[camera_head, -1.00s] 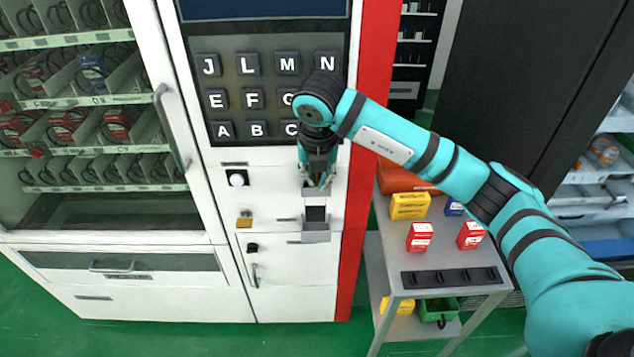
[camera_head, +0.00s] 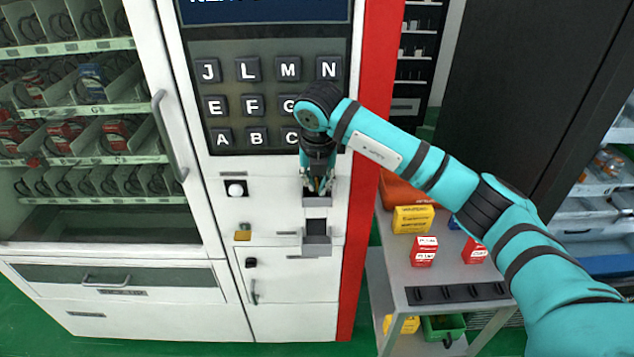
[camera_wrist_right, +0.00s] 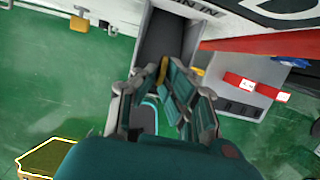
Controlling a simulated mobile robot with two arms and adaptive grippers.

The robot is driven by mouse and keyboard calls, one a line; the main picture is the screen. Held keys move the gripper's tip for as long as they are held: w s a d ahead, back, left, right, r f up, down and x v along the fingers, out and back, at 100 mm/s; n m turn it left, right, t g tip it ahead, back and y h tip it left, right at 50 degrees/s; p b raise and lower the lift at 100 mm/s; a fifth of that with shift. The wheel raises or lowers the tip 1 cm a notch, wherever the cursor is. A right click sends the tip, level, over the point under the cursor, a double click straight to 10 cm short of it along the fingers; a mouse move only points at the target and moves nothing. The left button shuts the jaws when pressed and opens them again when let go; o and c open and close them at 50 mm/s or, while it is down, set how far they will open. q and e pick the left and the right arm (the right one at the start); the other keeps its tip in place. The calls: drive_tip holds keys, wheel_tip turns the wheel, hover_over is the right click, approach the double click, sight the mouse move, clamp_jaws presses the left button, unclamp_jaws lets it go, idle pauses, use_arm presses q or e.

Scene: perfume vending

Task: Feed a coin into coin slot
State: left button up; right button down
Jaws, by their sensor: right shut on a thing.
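My right gripper (camera_head: 317,186) is at the upper metal receptacle (camera_head: 318,203) on the white vending machine front, below the keypad. In the right wrist view the gripper (camera_wrist_right: 167,85) is shut on a thin gold-coloured piece, seen edge-on, which looks like the coin (camera_wrist_right: 162,70). The coin lies in front of the dark opening of a grey metal housing (camera_wrist_right: 160,35). I cannot tell whether the coin touches the opening; the fingers hide part of it. The coin is hidden in the head view. My left gripper is not in view.
A lower metal tray (camera_head: 316,247) sits just under the receptacle. A grey side table (camera_head: 440,273) with red and yellow boxes stands close to the right.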

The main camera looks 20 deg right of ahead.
drive_tip(key=c, duration=1.4)
unclamp_jaws()
drive_tip(key=shift+r, duration=0.1)
drive_tip(key=v, duration=1.2)
